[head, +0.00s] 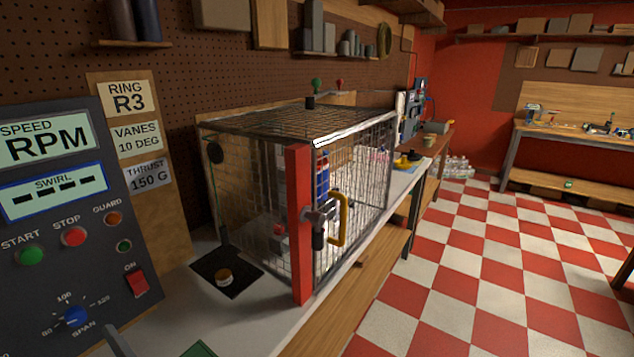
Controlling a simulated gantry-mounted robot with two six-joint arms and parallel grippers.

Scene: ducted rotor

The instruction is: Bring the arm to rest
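Neither of my arms nor grippers shows in the head view, so I cannot see their pose or whether they hold anything. A wire-mesh guard cage (245,195) stands on the bench in the middle. Its front corner has a red post (299,225). A yellow handle (341,218) and a grey and black latch (318,225) are beside the post. The mesh partly hides a red and blue object (322,172) and other parts inside.
A control panel (60,215) with a dashed swirl display fills the left. Checkered floor (480,260) is open to the right.

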